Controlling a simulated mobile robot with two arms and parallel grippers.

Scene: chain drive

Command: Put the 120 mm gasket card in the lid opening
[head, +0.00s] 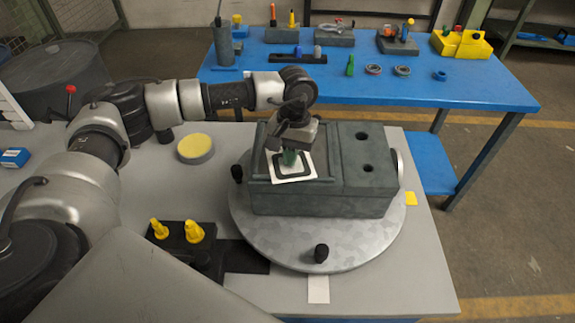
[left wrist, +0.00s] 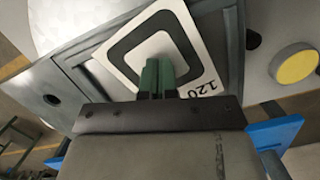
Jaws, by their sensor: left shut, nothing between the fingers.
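The white gasket card (head: 292,173) with a black square ring lies over the recessed lid opening (head: 258,164) of the grey housing (head: 320,203). In the left wrist view the card (left wrist: 138,47) shows the printed number 120. It sits turned at an angle to the opening's frame, and one corner reaches over the front rim in the head view. My left gripper (head: 289,158) points down over the card, its green fingertips (left wrist: 157,77) shut together with nothing between them. Whether the fingertips touch the card I cannot tell. My right gripper is in neither view.
The housing stands on a round grey turntable (head: 345,254) with black knobs. A yellow-topped round pot (head: 195,149) stands left of it, and a black block with yellow pegs (head: 187,240) in front left. A blue table (head: 420,92) with several tools stands behind.

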